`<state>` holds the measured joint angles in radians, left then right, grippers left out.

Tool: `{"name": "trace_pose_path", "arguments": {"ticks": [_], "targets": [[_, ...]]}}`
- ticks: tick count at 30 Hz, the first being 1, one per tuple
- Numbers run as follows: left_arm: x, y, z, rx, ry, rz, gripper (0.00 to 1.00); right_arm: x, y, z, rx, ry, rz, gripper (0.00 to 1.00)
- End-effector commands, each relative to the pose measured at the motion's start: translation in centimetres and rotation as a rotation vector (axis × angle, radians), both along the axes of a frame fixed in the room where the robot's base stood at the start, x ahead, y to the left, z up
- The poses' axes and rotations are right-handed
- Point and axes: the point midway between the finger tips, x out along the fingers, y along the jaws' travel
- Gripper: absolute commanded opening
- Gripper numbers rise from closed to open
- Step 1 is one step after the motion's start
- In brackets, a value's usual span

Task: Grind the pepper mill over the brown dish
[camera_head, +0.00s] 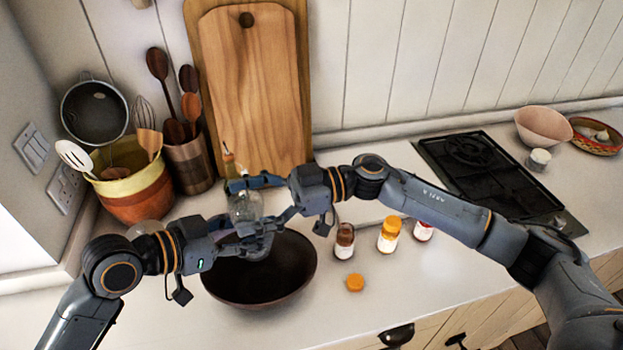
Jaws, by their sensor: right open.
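The brown dish (300,275), a wide dark bowl, stands on the counter in front of the boards. The pepper mill (243,206), with a clear glass body, is above the dish's back left part, partly hidden by my grippers. My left gripper (252,232) comes in from the left and is shut around the mill's lower part. My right gripper (254,203) comes in from the right. Its fingers are open, one reaching behind the mill's upper part and one in front to its right. I cannot tell whether they touch it.
Spice jars (389,235) and an orange lid (355,282) stand right of the dish. A striped utensil pot (135,185), a wooden cup (190,165) and cutting boards (250,80) are behind. A black hob (490,170) and a pink bowl (544,126) are at right. The front counter is clear.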

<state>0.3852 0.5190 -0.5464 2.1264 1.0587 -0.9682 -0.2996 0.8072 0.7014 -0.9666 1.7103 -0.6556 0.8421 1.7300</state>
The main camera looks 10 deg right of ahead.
Motion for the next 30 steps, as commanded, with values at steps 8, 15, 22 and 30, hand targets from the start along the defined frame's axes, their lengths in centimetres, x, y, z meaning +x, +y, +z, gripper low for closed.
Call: {"name": "trace_pose_path", "arguments": {"ticks": [8, 15, 22, 30], "targets": [[0.0, 0.0, 0.1, -0.001, -0.002, 0.000, 0.03, 0.4, -1.1, 0.0, 0.000, 0.001, 0.175, 0.80], [0.0, 0.0, 0.1, -0.001, -0.002, 0.000, 0.03, 1.5, -5.9, 0.0, 0.001, 0.000, 0.172, 0.80], [0.0, 0.0, 0.1, -0.001, -0.002, 0.000, 0.03, 2.4, -9.7, 0.0, 0.001, 0.000, 0.174, 0.80], [0.0, 0.0, 0.1, -0.001, -0.002, 0.000, 0.03, 2.8, -11.6, 0.1, 0.002, 0.000, 0.176, 0.80]]}}
